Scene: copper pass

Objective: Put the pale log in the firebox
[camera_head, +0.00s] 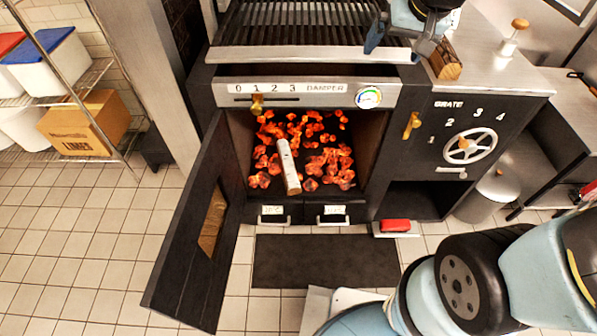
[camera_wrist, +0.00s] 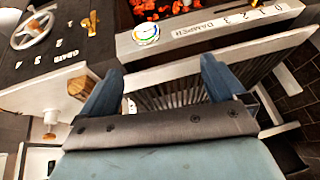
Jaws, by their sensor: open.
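The pale log (camera_head: 288,166), whitish with a tan end, lies lengthwise among glowing embers inside the open firebox (camera_head: 367,150). Its near end is close to the firebox's front edge. My gripper (camera_head: 400,45) is well apart from it, above the right part of the grill near the side counter. In the wrist view my gripper (camera_wrist: 160,82) has its two blue fingers spread, with nothing between them but grill bars beyond. The wrist view shows some embers (camera_wrist: 150,8) at its top, but not the pale log.
The firebox door (camera_head: 190,235) stands open to the left. A brown log (camera_head: 446,62) lies on the counter (camera_head: 490,70) beside my gripper; its end shows in the wrist view (camera_wrist: 80,88). The grill (camera_head: 300,25) is above the firebox. A dark mat (camera_head: 320,262) lies in front.

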